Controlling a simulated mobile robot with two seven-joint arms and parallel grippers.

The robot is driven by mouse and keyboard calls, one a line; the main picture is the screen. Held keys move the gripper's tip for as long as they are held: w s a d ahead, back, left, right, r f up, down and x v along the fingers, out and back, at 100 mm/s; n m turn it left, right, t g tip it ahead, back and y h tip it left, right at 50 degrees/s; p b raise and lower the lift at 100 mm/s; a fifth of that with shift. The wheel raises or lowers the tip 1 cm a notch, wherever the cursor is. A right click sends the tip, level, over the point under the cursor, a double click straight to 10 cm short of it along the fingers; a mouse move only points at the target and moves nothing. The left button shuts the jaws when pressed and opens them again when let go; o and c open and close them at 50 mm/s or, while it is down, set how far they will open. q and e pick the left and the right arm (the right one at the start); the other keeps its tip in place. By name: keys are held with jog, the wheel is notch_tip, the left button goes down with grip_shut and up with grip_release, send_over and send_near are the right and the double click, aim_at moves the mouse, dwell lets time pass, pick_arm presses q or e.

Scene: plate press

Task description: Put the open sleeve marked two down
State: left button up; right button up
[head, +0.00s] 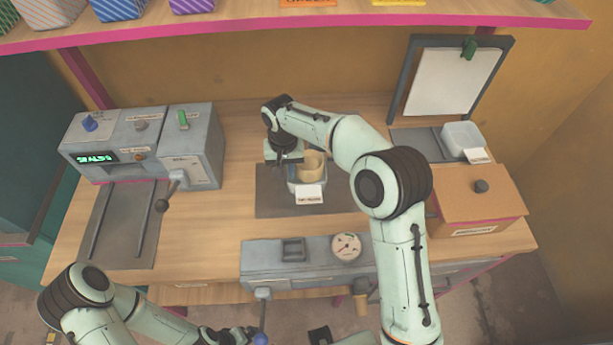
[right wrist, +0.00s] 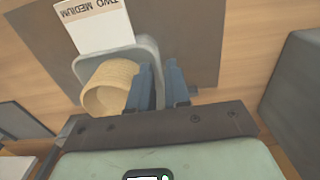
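The open sleeve marked two is a pale grey open-topped box with a white "TWO MEDIUM" card (head: 309,195), and a tan round piece (head: 312,165) stands inside it. In the right wrist view the sleeve (right wrist: 148,45), its card (right wrist: 95,22) and the tan piece (right wrist: 108,88) show close up. My right gripper (head: 287,160) is at the sleeve's left side in the head view. Its blue-grey fingers (right wrist: 162,88) appear closed on the sleeve's wall, one inside and one outside. The sleeve is over the dark mat (head: 268,200); whether it touches is unclear. My left gripper (head: 240,337) is at the bottom edge, partly cut off.
A grey machine with a green display (head: 97,158) stands at the left. A grey press with a gauge (head: 346,247) is in front of the mat. At the right are a similar pale box (head: 462,138), a wooden box (head: 476,205) and a clipboard stand (head: 455,80).

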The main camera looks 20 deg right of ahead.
notch_tip(320, 180, down, 4)
jog(key=shift+s+d+f, duration=0.1)
grip_shut()
pick_arm(q)
jog(key=shift+s+f, duration=0.1)
jog(key=shift+f, duration=0.05)
jog(key=w+r+p, duration=0.1)
jog(key=r, duration=0.1)
jog(key=w+r+p, duration=0.2)
pick_arm(e)
notch_tip(320, 180, up, 20)
